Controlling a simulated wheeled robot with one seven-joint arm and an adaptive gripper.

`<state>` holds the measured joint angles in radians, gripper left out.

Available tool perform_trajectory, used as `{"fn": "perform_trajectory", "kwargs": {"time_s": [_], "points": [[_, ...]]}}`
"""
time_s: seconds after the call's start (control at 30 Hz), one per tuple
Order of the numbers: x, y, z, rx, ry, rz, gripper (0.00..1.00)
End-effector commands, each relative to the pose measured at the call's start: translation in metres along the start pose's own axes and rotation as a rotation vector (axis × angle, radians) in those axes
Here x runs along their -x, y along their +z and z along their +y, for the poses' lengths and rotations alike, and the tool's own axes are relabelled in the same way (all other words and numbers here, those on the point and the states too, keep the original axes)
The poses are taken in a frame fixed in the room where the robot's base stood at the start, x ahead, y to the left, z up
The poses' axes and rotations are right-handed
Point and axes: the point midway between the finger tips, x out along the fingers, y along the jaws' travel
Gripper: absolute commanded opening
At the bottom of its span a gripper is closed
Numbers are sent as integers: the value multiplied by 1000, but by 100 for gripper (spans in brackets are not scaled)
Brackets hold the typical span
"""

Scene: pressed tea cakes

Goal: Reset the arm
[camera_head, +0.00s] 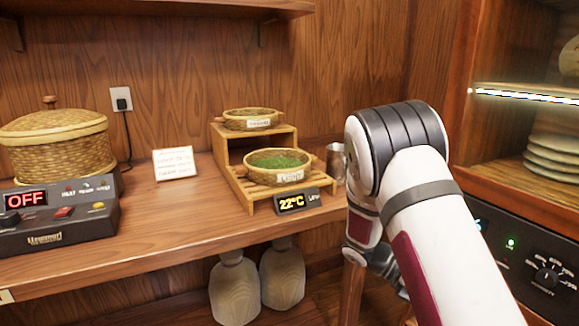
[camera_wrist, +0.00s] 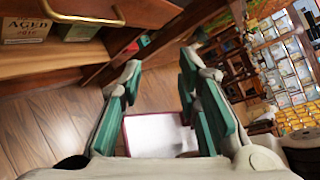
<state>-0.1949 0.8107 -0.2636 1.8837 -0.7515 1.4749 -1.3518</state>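My arm fills the right of the head view, bent at a black-banded joint in front of the counter. My gripper is mostly hidden behind the arm there. In the wrist view my gripper (camera_wrist: 160,72) shows two fingers with teal pads, spread apart. Nothing is held between them; the wooden floor (camera_wrist: 55,125) shows beyond. The wrist view looks down and is tilted.
The counter (camera_head: 170,225) holds a lidded basket (camera_head: 60,140), an OFF control box (camera_head: 58,222), a white card (camera_head: 175,163), a stepped stand (camera_head: 240,185) with two baskets, and a metal cup (camera_head: 336,160). A cabinet with plates (camera_head: 553,155) stands right.

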Motion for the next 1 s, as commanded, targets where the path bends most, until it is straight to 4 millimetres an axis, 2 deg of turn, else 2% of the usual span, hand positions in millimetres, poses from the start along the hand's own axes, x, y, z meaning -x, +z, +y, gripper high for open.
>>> {"fn": "perform_trajectory", "kwargs": {"time_s": [0.1, 0.47, 0.7, 1.0], "points": [[7, 1, -36, -157, 57, 124, 30], [23, -16, -137, -608, 156, 500, 30], [28, -40, -199, -882, 174, 758, 30], [29, -83, -263, -1193, 140, 1088, 30]]}}
